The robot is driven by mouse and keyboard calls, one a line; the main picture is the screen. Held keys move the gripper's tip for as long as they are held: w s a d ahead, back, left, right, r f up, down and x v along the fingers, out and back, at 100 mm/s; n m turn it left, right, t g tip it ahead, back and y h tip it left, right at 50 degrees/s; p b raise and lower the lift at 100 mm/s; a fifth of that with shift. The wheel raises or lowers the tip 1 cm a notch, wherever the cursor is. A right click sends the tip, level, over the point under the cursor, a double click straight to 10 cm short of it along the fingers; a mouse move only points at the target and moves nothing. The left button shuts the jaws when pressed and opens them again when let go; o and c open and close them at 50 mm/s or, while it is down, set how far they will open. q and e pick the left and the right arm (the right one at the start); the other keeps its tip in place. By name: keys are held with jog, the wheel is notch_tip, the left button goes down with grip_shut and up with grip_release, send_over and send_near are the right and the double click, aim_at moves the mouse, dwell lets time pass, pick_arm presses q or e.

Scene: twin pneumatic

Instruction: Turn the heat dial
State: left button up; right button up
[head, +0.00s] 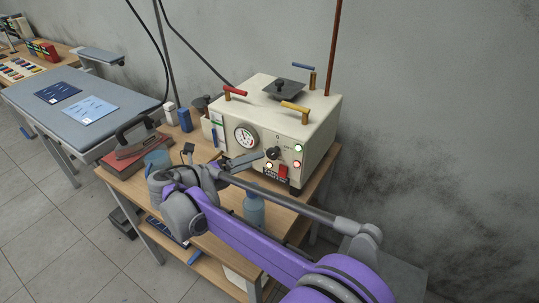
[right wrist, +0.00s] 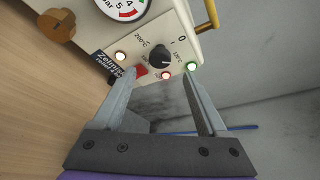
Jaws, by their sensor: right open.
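The heat dial (head: 273,153) is a round black knob on the front panel of a cream steam box (head: 312,127). In the right wrist view the dial (right wrist: 160,56) sits on a pale panel marked with "0" and "200°C". My right gripper (head: 258,157) is in front of the panel. In the right wrist view its two grey fingers (right wrist: 160,74) are spread apart, with the dial just beyond the gap between their tips. The fingers look empty and apart from the dial. My left gripper is not in view.
A red switch (head: 283,171) and small lit lamps surround the dial. A pressure gauge (head: 245,136) is at its left. A blue bottle (head: 254,207) stands in front of the box. An iron (head: 137,132) and a padded ironing table (head: 84,106) are at the left.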

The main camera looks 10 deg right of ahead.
aim_at(271, 155)
jog(key=x, duration=0.7)
grip_shut()
jog(key=shift+r+m, duration=0.1)
jog(key=shift+m, duration=0.2)
jog(key=shift+m+t+y+p, duration=0.3)
jog(key=shift+m+y+p, duration=0.4)
jog(key=shift+m, duration=0.3)
jog(key=shift+s+m+t+y+p, duration=0.1)
jog(key=shift+m+t+y+p, duration=0.4)
jog(key=shift+m, duration=0.6)
